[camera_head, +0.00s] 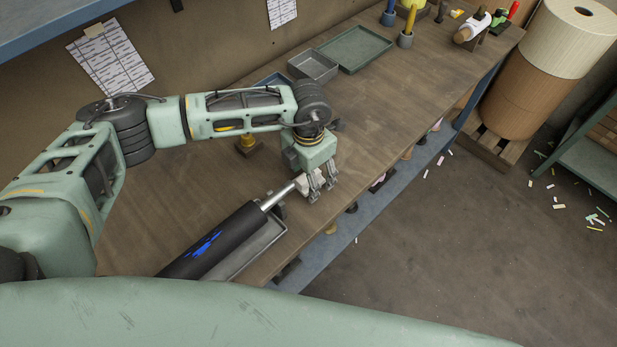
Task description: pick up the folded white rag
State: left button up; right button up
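My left gripper (319,186) points down at the front edge of the workbench, at the end of the silver shaft (278,196) of a black roller. A small pale patch (308,182), which looks like the folded white rag, shows at the fingers by the shaft end. The fingers partly hide it, and I cannot tell whether they are closed on it. The black roller (215,243) has blue paint on it and lies at a slant over a grey metal tray (262,246). My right gripper is not in view.
On the wooden workbench (400,100), a grey tray (314,65) and a green tray (353,48) stand at the back. Yellow and blue rollers stand upright beyond them. Large paper rolls (540,75) stand on a pallet at right. The bench middle is clear.

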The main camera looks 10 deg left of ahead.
pick_arm(q)
jog(key=c, duration=1)
jog(key=shift+w+r, duration=0.1)
jog(key=shift+r, duration=0.05)
jog(key=shift+r+b, duration=0.45)
jog(key=shift+r, duration=0.15)
jog(key=r, duration=0.1)
jog(key=d+r+b, duration=0.1)
jog(key=shift+r, duration=0.4)
jog(key=d+r+b, duration=0.1)
jog(key=d+r, duration=0.1)
jog(key=d, duration=0.1)
jog(key=s+d+r+b, duration=0.1)
jog(key=d+r, duration=0.1)
jog(key=d, duration=0.2)
jog(key=s+d+r+b, duration=0.1)
jog(key=d+r+b, duration=0.1)
jog(key=d, duration=0.1)
jog(key=shift+s+d+r, duration=0.2)
jog(key=shift+d+r, duration=0.05)
jog(key=shift+r, duration=0.15)
